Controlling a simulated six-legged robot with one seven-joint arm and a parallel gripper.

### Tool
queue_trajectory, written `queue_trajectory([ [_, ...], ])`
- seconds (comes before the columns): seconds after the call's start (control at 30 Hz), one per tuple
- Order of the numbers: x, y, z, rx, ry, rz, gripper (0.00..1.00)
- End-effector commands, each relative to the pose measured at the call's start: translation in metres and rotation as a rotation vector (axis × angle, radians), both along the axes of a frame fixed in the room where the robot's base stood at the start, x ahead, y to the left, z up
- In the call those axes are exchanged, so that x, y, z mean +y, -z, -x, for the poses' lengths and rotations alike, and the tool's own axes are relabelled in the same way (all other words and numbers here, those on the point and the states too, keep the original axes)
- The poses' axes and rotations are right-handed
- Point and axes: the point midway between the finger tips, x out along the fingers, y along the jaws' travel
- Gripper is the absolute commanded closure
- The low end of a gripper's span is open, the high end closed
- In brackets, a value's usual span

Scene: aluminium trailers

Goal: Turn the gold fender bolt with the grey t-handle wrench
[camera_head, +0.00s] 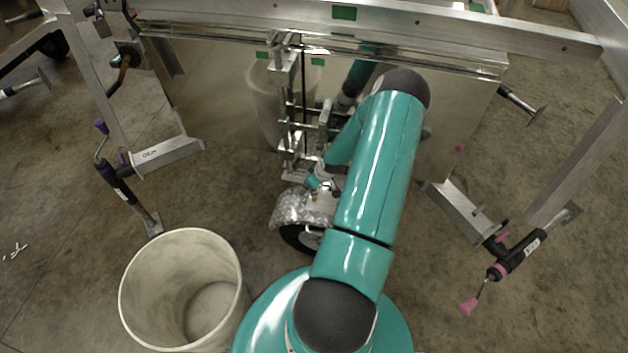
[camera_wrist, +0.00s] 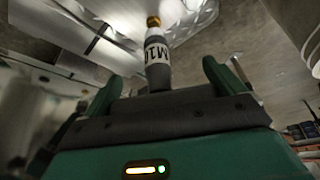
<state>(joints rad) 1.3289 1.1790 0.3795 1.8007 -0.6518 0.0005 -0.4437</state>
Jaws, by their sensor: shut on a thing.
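In the wrist view, the grey t-handle wrench (camera_wrist: 157,72) stands between the two green fingers of my gripper (camera_wrist: 162,80). Its dark shaft carries a white M10 label and points away from my gripper. My gripper is shut on the wrench; the exact grip contact is hard to see. The gold fender bolt (camera_wrist: 153,21) shows right at the wrench's far end, against the shiny fender (camera_wrist: 185,18). I cannot tell how deep the wrench sits on it. In the head view the fender (camera_head: 300,207) is over a wheel, and my arm hides most of my gripper, the wrench and the bolt.
A white bin (camera_head: 180,290) stands on the floor at the lower left. The aluminium trailer frame (camera_head: 400,30) crosses the top. Jack stands (camera_head: 122,180) with handles are at the left, and another jack (camera_head: 515,255) is at the right. Open floor lies at the lower right.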

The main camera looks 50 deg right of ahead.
Motion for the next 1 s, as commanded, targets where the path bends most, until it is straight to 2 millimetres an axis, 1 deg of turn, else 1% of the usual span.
queue_trajectory([
  [0.57,0.001,0.032,0.000,0.001,0.000,-0.001,0.47],
  [0.73,0.001,0.031,-0.001,0.000,0.020,0.000,0.47],
  [0.87,0.001,0.031,-0.001,0.002,0.103,0.002,0.47],
  [1.0,0.001,0.031,-0.002,0.002,0.276,0.005,0.47],
])
